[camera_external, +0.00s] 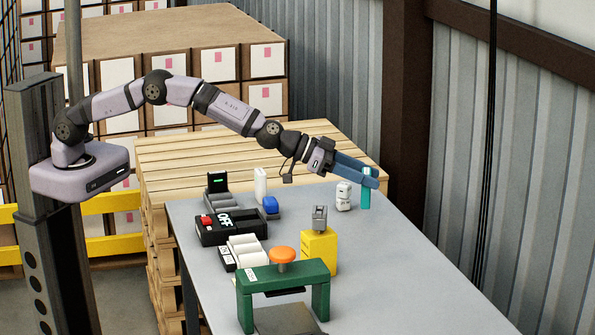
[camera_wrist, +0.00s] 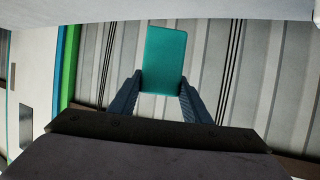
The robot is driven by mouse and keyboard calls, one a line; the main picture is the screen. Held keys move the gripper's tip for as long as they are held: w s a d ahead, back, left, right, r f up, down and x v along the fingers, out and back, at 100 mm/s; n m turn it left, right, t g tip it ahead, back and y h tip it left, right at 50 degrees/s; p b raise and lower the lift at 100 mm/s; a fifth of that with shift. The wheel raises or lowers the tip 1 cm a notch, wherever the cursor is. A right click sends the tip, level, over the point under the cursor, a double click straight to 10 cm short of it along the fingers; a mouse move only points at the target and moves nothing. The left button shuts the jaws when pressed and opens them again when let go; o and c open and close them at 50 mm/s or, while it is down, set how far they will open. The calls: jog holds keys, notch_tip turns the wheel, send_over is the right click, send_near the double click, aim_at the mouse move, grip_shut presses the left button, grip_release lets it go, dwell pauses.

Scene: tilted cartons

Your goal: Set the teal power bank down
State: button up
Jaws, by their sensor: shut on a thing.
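The teal power bank (camera_external: 366,199) is upright at the far right part of the grey table (camera_external: 400,255), between the blue fingers of my gripper (camera_external: 372,178). In the wrist view the power bank (camera_wrist: 164,58) shows as a flat teal rectangle, with a finger of my gripper (camera_wrist: 161,92) against each side. My gripper is shut on it. Its lower end appears at or very close to the table top; I cannot tell whether it touches.
A small white object (camera_external: 343,196) stands just left of the power bank. A yellow block (camera_external: 319,250), a green frame with an orange knob (camera_external: 283,254) and a black box marked OFF (camera_external: 231,226) stand farther left. The table's right front is clear.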

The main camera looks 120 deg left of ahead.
jog(key=shift+f+b, duration=3.35)
jog(key=shift+f, duration=1.6)
jog(key=shift+f, duration=0.1)
jog(key=o, duration=1.2)
jog(key=shift+d+f, duration=0.1)
jog(key=shift+r, duration=0.25)
jog(key=shift+b+v, duration=0.9)
jog(key=b+v, duration=0.2)
jog(key=v, duration=0.8)
